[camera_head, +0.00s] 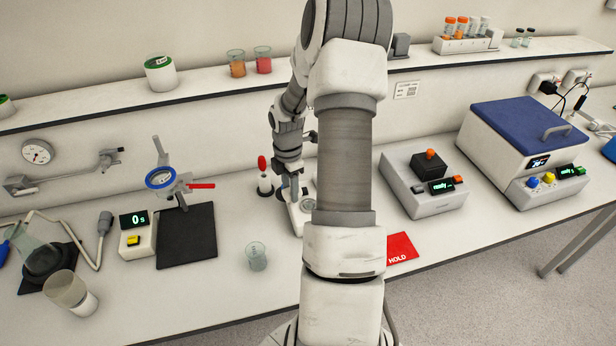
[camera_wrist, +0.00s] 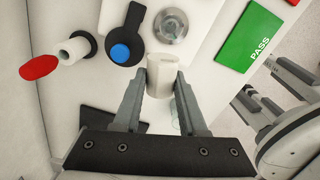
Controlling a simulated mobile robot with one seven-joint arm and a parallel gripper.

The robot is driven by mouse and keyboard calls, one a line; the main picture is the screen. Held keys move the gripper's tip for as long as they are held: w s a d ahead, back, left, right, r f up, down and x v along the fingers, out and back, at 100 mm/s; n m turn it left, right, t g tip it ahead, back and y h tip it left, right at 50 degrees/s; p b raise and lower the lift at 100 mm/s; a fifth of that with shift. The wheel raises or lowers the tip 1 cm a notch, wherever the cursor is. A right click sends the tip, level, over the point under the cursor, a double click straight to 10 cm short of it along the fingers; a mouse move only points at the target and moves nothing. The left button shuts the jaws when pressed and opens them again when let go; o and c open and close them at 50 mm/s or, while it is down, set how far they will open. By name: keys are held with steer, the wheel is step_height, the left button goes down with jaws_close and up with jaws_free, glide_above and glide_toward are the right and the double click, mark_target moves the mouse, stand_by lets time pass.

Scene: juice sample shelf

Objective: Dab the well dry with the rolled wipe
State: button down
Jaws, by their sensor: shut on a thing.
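In the wrist view, my gripper (camera_wrist: 162,88) is shut on the white rolled wipe (camera_wrist: 162,70), which sits between its fingertips. The well (camera_wrist: 171,25) is a round, shiny metal dish in a white instrument, just past the roll's far end. I cannot tell whether the roll touches the instrument. A black flap with a blue disc (camera_wrist: 122,52) lies open to the left of the well.
A white cylinder with a red-tipped piece (camera_wrist: 75,50) stands left of the flap. A green PASS card (camera_wrist: 252,38) lies to the right. In the head view, a glass beaker (camera_head: 256,257) stands in front, and a red HOLD card (camera_head: 400,248) lies right of my arm.

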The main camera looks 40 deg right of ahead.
steer(key=d+n, duration=0.1)
steer(key=s+d, duration=0.1)
steer(key=d, duration=0.1)
steer(key=s+d+n+p, duration=0.1)
steer(key=shift+s+d+r+n, duration=0.15)
steer(key=shift+r+n, duration=0.15)
steer(key=shift+r, duration=0.1)
steer(key=shift+f+b, duration=2.2)
steer(key=shift+f, duration=0.5)
steer(key=shift+f, duration=0.25)
steer(key=shift+w+d+r, duration=0.1)
steer(key=shift+w+d, duration=0.1)
steer(key=shift+w, duration=0.15)
steer(key=shift+s+a, duration=0.1)
steer(key=shift+s, duration=0.1)
steer(key=shift+s+a, duration=0.25)
steer(key=shift+s, duration=0.25)
steer(key=shift+w+a+f, duration=0.2)
steer(key=shift+w+a, duration=0.05)
steer(key=shift+w, duration=0.25)
steer(key=shift+s+d, duration=0.1)
steer(key=shift+d, duration=0.1)
steer(key=shift+s+d+p, duration=0.35)
steer(key=shift+d, duration=0.2)
